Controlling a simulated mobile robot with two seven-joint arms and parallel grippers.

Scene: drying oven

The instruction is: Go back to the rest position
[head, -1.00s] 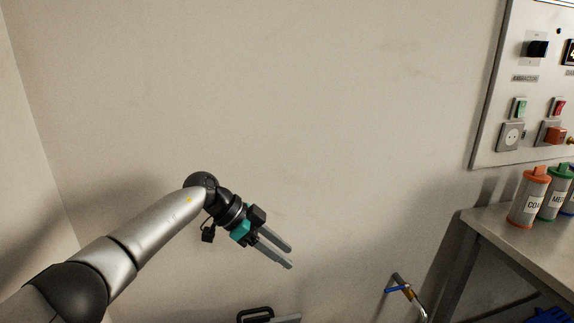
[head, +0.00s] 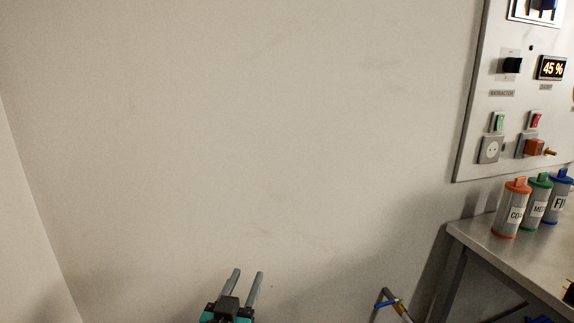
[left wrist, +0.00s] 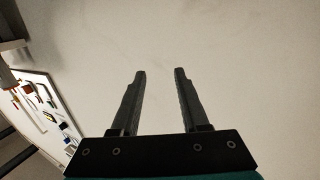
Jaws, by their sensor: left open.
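My left gripper (head: 246,280) is at the bottom of the head view, left of centre, with its two fingers pointing up in the picture. In the left wrist view its fingers (left wrist: 160,76) are apart with only bare wall between them. It is open and empty. Most of my left arm is out of the head view. My right gripper does not show in either view.
A metal table (head: 490,250) at the right bears orange (head: 511,208), green (head: 537,203) and blue (head: 560,198) capped canisters. A control panel (head: 480,130) hangs above it. A pipe with a blue handle (head: 386,303) is near the bottom. The wall (head: 250,130) ahead is bare.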

